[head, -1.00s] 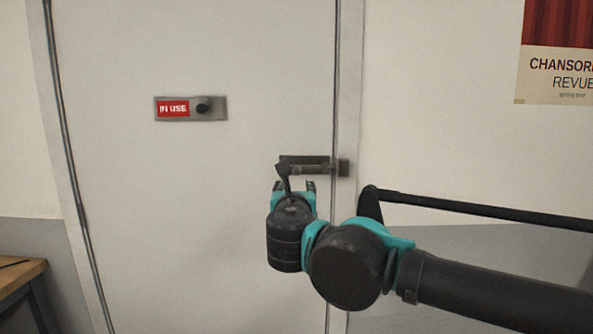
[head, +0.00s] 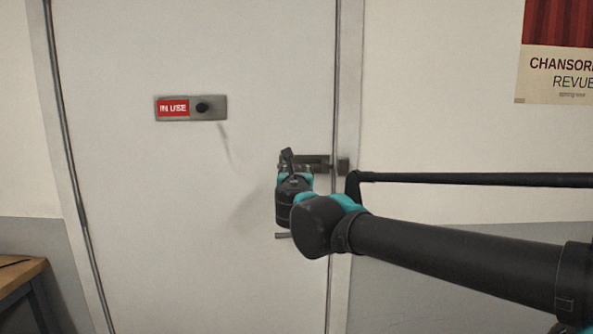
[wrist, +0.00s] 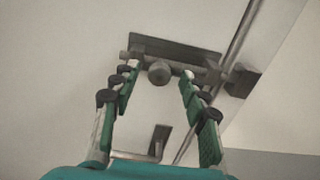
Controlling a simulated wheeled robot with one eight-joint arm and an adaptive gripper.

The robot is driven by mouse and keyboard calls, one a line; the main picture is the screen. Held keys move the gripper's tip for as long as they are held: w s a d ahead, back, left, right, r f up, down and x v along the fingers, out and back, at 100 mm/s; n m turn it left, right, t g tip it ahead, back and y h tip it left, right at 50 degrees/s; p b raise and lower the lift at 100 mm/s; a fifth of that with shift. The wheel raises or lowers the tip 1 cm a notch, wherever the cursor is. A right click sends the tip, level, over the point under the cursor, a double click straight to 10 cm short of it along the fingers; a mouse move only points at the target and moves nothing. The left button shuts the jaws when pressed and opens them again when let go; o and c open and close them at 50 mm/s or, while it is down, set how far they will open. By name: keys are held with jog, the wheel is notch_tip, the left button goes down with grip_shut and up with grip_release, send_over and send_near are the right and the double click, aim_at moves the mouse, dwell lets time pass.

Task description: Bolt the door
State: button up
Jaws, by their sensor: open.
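The white door (head: 200,200) stands in its frame, with a dark bolt (head: 318,160) near its right edge. The bolt's round knob (wrist: 160,74) shows in the wrist view in front of the bolt's backplate (wrist: 175,49). A keeper block (head: 343,167) sits on the frame to the right and also shows in the wrist view (wrist: 243,80). I cannot tell whether the rod enters it. My gripper (head: 295,170) is open at the bolt, its fingertips left and right of the knob, seemingly not touching it. In the head view my gripper hides the knob.
A door handle (wrist: 157,145) lies below the bolt, mostly hidden by my arm in the head view. A poster (head: 557,60) hangs at right; a wooden table (head: 20,272) stands lower left.

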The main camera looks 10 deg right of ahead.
aim_at(296, 170)
jog(key=shift+w+d, duration=0.2)
jog(key=shift+w, duration=1.3)
jog(key=shift+c, duration=0.3)
grip_shut()
